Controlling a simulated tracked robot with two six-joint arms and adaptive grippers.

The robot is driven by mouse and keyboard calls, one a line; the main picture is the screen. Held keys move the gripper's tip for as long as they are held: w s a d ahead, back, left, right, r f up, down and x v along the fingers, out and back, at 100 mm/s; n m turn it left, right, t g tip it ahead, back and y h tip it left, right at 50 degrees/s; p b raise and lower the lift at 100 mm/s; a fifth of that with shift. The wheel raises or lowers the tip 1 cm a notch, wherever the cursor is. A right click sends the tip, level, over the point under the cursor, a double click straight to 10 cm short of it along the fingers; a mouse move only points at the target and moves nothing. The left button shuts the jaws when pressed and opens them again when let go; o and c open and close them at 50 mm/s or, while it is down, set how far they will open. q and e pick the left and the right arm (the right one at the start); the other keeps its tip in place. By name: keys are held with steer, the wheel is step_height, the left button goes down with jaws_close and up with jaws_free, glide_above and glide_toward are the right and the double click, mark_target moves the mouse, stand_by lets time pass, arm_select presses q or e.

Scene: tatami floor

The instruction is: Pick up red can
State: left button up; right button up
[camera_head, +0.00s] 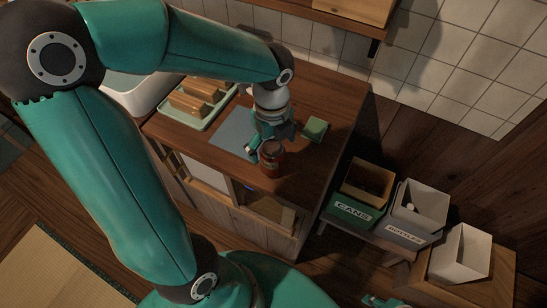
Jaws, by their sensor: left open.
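The red can (271,160) stands on the wooden counter (325,98), near its front edge. My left gripper (267,146) is open and reaches down at the can from behind. One fingertip is just left of the can, and the other side of the gripper is by the can's upper right. The gripper hides part of the can, and I cannot tell whether the fingers touch it. A small teal piece of my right gripper (385,301) shows at the bottom edge; its jaws cannot be made out.
A green sponge-like block (315,128) lies right of the gripper. A blue-grey mat (230,135) and a tray (215,107) with brown blocks are left. Right of the counter stand the CANS bin (352,212), the BOTTLES bin (405,232) and a white bin (455,265).

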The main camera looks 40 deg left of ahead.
arm_select(q)
step_height(320, 180, down, 7)
steer(key=shift+w+a+f, duration=0.1)
steer(key=shift+a+f, duration=0.05)
stand_by(0.4)
steer(key=c, duration=0.7)
steer(key=shift+c, duration=0.2)
